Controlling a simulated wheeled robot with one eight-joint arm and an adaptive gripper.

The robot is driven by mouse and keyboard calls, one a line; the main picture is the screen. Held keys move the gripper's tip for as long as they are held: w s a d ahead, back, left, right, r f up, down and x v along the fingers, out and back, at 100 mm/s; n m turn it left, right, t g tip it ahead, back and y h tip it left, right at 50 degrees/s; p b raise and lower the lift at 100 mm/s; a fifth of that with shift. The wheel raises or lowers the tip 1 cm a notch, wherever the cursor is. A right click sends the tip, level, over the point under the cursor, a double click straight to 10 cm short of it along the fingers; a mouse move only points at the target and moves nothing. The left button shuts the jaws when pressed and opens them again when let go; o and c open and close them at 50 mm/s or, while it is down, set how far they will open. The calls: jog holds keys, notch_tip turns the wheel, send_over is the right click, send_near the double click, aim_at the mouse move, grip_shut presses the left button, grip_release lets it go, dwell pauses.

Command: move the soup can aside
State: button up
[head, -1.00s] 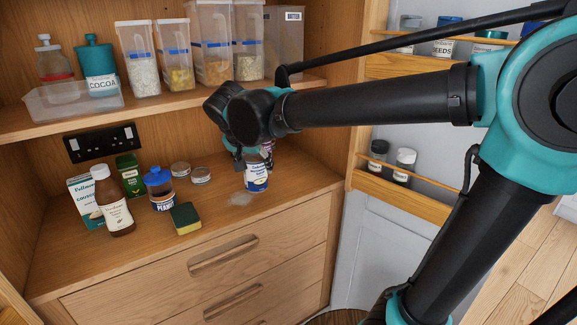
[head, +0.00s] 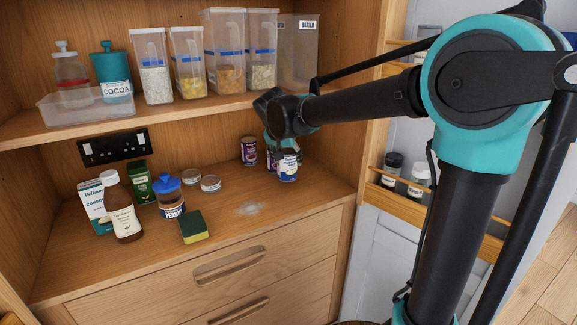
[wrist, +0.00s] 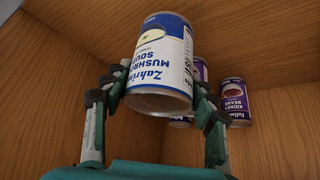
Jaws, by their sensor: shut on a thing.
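The soup can (head: 288,167) is white and blue, at the right of the cabinet counter in the head view. In the wrist view the soup can (wrist: 160,60) fills the upper middle, with its label reading mushroom soup. My gripper (wrist: 158,92) has a finger on each side of the can and is shut on it. In the head view my gripper (head: 284,146) is at the can's upper part, partly hidden by my arm. I cannot tell whether the can touches the counter.
A purple bean can (head: 249,150) stands behind, to the left; purple cans (wrist: 236,102) also show in the wrist view. A pale powder patch (head: 248,208) lies on the counter in front. A sponge (head: 194,226), jars and bottles stand left. The shelf (head: 180,113) is above.

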aim_at(289, 165)
jog(key=shift+w+d, duration=0.1)
jog(key=shift+w, duration=0.3)
jog(key=shift+w+d, duration=0.15)
jog(key=shift+w, duration=0.4)
jog(key=shift+s+f, duration=0.15)
jog(key=shift+f, duration=1.6)
jog(key=shift+f, duration=0.1)
jog(key=o, duration=1.5)
jog(key=shift+c, duration=0.2)
jog(key=v, duration=1.2)
